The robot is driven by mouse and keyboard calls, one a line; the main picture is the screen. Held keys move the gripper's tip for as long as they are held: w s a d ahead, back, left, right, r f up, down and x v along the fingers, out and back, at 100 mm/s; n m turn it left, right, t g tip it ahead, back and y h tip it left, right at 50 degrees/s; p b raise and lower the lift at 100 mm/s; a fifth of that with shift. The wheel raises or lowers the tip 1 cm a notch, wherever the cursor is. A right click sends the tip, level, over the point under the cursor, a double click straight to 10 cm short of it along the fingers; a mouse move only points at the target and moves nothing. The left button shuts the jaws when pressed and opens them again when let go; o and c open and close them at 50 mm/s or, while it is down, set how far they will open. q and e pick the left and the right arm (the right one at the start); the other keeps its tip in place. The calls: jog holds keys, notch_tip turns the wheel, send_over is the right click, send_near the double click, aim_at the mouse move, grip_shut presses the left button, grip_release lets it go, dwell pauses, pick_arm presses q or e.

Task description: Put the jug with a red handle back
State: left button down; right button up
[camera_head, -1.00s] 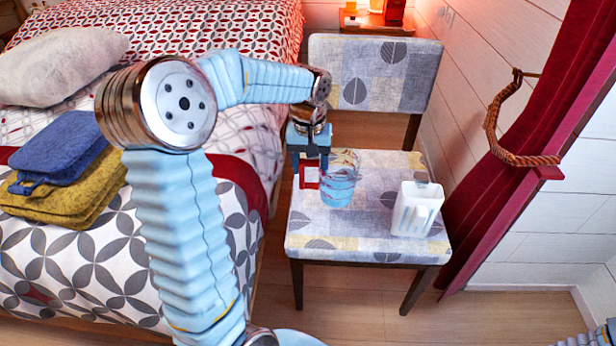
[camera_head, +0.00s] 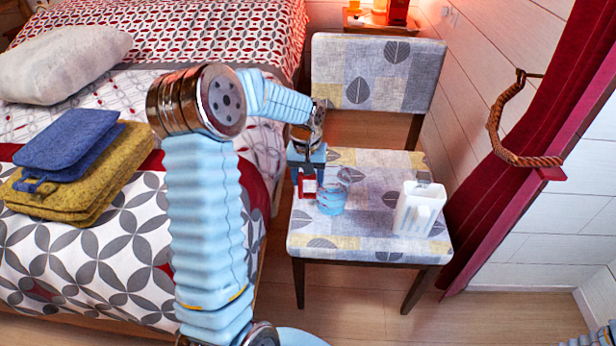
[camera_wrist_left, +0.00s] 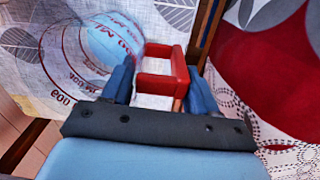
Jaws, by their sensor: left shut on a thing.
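The jug with a red handle (camera_head: 332,198) is clear, with blue below its rim and red print on its side. It is at the left part of the chair seat (camera_head: 370,165); I cannot tell whether it touches the seat. My left gripper (camera_head: 307,178) is at its left side, shut on the red handle (camera_head: 307,188). In the left wrist view, the red handle (camera_wrist_left: 172,72) is between the fingers, and the jug's clear body (camera_wrist_left: 95,50) is to the left. My right gripper is out of view.
A white jug (camera_head: 418,212) stands on the seat's right side. A red curtain (camera_head: 500,190) hangs at right. A small bedside table (camera_head: 370,22) stands behind the chair.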

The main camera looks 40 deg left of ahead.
pick_arm(q)
jog(key=shift+c, duration=1.5)
grip_release()
notch_tip(320, 180, up, 12)
jog(key=shift+s+r+p, duration=0.15)
jog(key=shift+p, duration=0.2)
jog(key=shift+a, duration=0.1)
